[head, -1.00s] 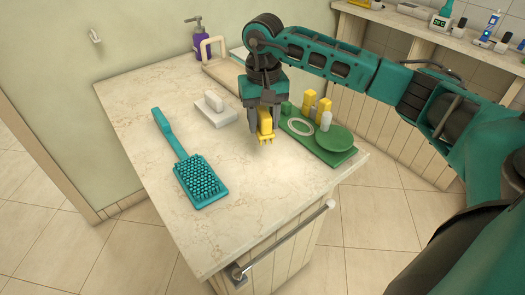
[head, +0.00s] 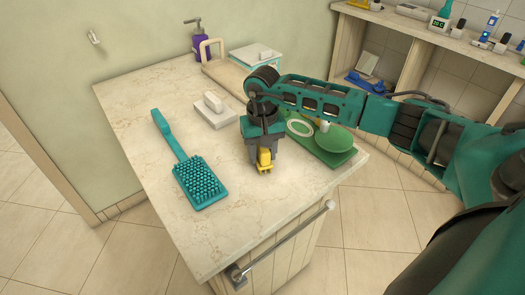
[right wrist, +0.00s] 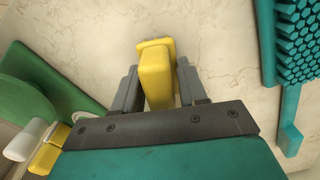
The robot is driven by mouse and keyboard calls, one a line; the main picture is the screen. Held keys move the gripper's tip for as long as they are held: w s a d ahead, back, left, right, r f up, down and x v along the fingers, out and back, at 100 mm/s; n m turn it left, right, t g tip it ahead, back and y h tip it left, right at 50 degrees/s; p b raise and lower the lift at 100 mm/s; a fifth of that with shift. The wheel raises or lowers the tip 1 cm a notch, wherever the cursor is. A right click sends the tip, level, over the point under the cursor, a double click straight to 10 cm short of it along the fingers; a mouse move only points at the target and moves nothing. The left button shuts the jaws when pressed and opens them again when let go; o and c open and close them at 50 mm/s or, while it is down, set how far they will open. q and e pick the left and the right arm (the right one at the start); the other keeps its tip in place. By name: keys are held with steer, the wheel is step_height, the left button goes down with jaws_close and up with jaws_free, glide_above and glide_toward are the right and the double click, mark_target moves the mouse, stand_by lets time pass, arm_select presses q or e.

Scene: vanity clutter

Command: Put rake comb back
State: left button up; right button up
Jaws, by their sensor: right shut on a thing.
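The yellow comb (head: 265,160) is in my right gripper (head: 260,148), over the right-middle of the marble counter (head: 150,95). In the right wrist view, the comb (right wrist: 156,72) stands between the two grey fingers of the gripper (right wrist: 154,90). I cannot tell whether the comb touches the counter. The green tray (head: 345,162) is just right of the gripper and carries a white ring (head: 299,127) and a round green dish (head: 334,139). My arm hides part of the tray's far side. My left gripper is not in view.
A teal paddle brush (head: 200,182) lies bristles up to the left. A white block on a base (head: 214,110) sits behind the gripper. A purple pump bottle (head: 201,42) stands at the back. The counter's front part is clear.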

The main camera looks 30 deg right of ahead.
steer(key=o, duration=1)
steer(key=shift+f, duration=0.1)
step_height(320, 180, up, 12)
steer(key=shift+r, duration=0.15)
steer(key=shift+s, duration=0.1)
